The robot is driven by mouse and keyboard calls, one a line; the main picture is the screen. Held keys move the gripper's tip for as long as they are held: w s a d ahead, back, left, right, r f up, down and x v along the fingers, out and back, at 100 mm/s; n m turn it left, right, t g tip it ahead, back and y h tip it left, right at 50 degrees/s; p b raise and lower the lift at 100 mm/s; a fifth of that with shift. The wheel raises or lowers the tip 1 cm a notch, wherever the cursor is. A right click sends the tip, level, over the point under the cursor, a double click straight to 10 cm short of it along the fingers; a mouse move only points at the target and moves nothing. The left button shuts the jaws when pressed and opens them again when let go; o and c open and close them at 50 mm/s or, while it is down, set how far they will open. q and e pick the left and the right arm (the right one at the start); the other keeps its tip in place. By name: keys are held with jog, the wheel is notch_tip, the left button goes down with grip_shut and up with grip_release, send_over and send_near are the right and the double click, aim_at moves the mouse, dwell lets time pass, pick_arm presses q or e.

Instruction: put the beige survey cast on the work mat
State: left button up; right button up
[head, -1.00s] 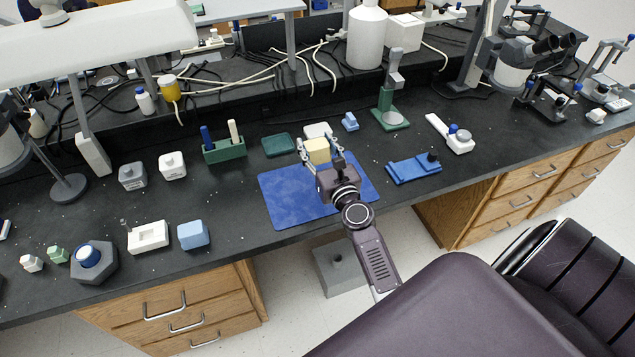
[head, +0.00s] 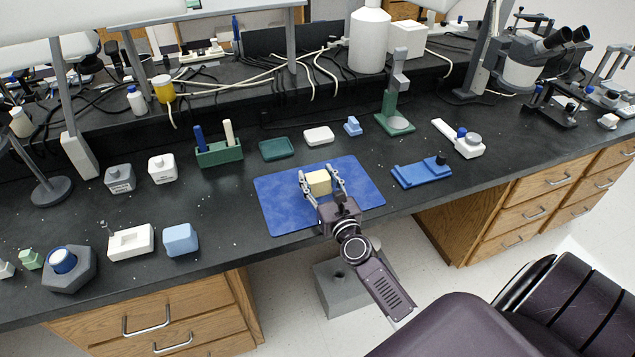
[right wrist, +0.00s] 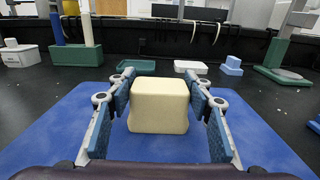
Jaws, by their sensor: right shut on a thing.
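The beige survey cast (head: 318,182) is a pale yellow block with rounded edges. It is over the blue work mat (head: 275,213), near the mat's middle; I cannot tell if its underside touches the mat. My right gripper (head: 322,184) is shut on the cast, one finger at each side. In the right wrist view the cast (right wrist: 159,106) sits upright between the blue finger pads, with the mat (right wrist: 60,125) under and around it. My left gripper is not in view.
Behind the mat are a green tray (head: 276,149), a white block (head: 318,136) and a small blue block (head: 353,126). A green rack (head: 219,153) stands behind left, a green stand (head: 395,122) behind right. A blue fixture (head: 421,173) lies right of the mat.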

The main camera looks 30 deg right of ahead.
jog(key=shift+r, duration=0.2)
jog(key=shift+f, duration=0.2)
jog(key=o, duration=1.4)
jog(key=shift+c, duration=0.2)
jog(key=shift+o, duration=0.2)
